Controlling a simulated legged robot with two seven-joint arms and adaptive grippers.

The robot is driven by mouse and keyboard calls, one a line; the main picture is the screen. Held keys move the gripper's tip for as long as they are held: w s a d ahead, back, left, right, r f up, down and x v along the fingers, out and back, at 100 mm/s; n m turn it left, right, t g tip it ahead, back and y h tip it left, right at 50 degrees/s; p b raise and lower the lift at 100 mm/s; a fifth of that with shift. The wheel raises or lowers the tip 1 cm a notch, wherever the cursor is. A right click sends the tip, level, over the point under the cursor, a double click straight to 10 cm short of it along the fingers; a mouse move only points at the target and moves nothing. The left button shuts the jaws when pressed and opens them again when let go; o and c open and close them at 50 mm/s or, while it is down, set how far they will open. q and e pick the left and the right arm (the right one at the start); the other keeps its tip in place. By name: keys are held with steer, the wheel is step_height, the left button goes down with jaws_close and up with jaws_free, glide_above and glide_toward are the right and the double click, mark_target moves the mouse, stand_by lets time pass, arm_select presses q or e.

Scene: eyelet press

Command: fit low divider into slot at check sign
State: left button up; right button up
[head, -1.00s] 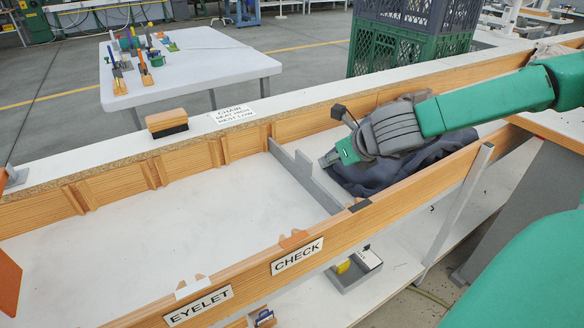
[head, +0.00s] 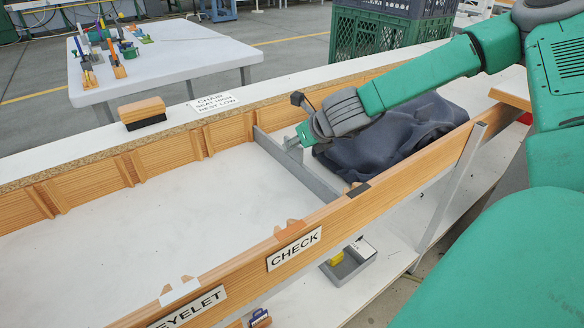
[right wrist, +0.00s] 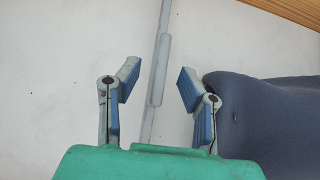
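A grey divider (head: 310,175) stands across the wooden trough, right of the CHECK sign (head: 294,249). My right gripper (head: 292,122) is above the divider's far half. In the right wrist view my right gripper (right wrist: 158,82) is open, one finger on each side of the divider's raised strip (right wrist: 160,70), and no contact shows. The CHECK sign is on the outside of the near wall, below an orange notched piece (head: 290,230) on its top edge. My left gripper is out of view.
Dark cloth (head: 390,140) fills the trough right of the divider and shows beside the right finger in the wrist view. The trough floor (head: 190,210) left of the divider is bare. Paired ribs (head: 130,168) line the far wall. A brush (head: 142,112) lies on the ledge.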

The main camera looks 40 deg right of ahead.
mark_target(289, 154)
steer(key=b+x, duration=0.1)
steer(key=x, duration=0.1)
steer(key=b+x, duration=0.1)
steer(key=x, duration=0.1)
steer(key=shift+s+d+f, duration=0.1)
steer(key=shift+d+f, duration=0.05)
steer(key=shift+f, duration=0.2)
steer(key=shift+w+f, duration=0.25)
steer(key=shift+w, duration=0.2)
steer(key=shift+r, duration=0.1)
jaws_close()
steer(key=shift+r, duration=0.15)
